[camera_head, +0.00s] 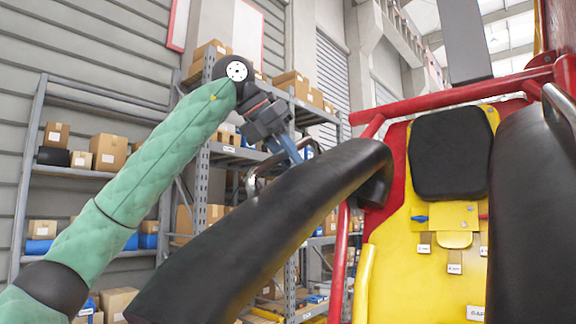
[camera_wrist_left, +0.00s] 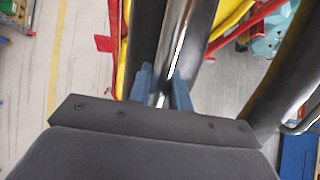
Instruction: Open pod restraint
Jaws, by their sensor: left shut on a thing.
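The pod restraint shows as a thick black padded bar (camera_head: 290,215) that curves across the head view, from the lower left up towards the red frame. A silver metal handle (camera_head: 252,178) stands on its far side. My left gripper (camera_head: 292,150), with blue fingers, is shut on this handle. In the left wrist view the shiny handle (camera_wrist_left: 176,40) runs between the blue fingers (camera_wrist_left: 161,90). The yellow pod seat (camera_head: 430,235) with a black headrest (camera_head: 449,153) is at the right. My right gripper is not in view.
A second black padded bar (camera_head: 530,200) with its own silver handle (camera_head: 562,105) is at the right edge. A red frame tube (camera_head: 460,95) crosses above the seat. Shelves with cardboard boxes (camera_head: 108,150) stand behind. The left wrist view shows grey floor (camera_wrist_left: 60,60).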

